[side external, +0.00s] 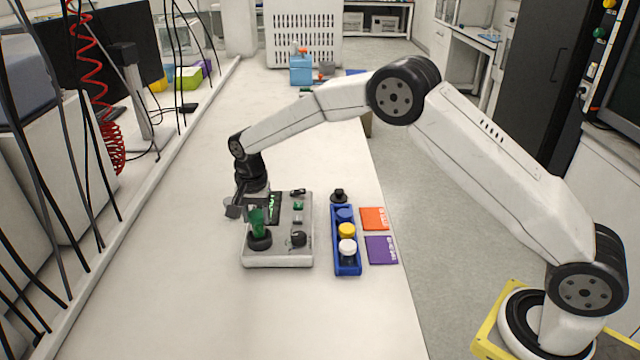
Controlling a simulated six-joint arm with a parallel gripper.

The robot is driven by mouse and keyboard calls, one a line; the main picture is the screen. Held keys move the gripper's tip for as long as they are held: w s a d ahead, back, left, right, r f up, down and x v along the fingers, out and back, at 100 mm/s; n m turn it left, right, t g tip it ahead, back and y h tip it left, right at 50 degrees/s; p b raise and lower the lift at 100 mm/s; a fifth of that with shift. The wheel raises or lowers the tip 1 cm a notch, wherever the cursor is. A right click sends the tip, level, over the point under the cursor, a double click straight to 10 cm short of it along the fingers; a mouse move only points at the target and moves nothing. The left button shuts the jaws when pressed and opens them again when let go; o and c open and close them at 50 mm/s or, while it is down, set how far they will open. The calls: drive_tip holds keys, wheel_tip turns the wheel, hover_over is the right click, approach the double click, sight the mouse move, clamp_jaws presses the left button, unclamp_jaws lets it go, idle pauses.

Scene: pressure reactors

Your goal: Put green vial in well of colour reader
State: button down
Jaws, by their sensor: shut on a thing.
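The green vial (257,222) is upright at the front left of the colour reader (279,260), a light grey box with a dark display and knobs. My gripper (246,207) is shut on the vial from above. The vial's lower end is at the black round well (260,241); I cannot tell whether it is seated or just above the opening. The vial's top is hidden by my gripper.
Right of the reader stands a blue rack (346,269) with blue-, yellow- and white-capped vials. A small black object (339,196) is behind it. Orange (374,218) and purple (381,250) cards lie beside it. The bench front is clear.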

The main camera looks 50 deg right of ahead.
drive_tip(key=shift+f, duration=1.25)
idle(0.7)
unclamp_jaws()
drive_tip(key=shift+r, duration=0.15)
drive_tip(key=shift+r, duration=3.35)
drive_tip(key=shift+s+d, duration=0.1)
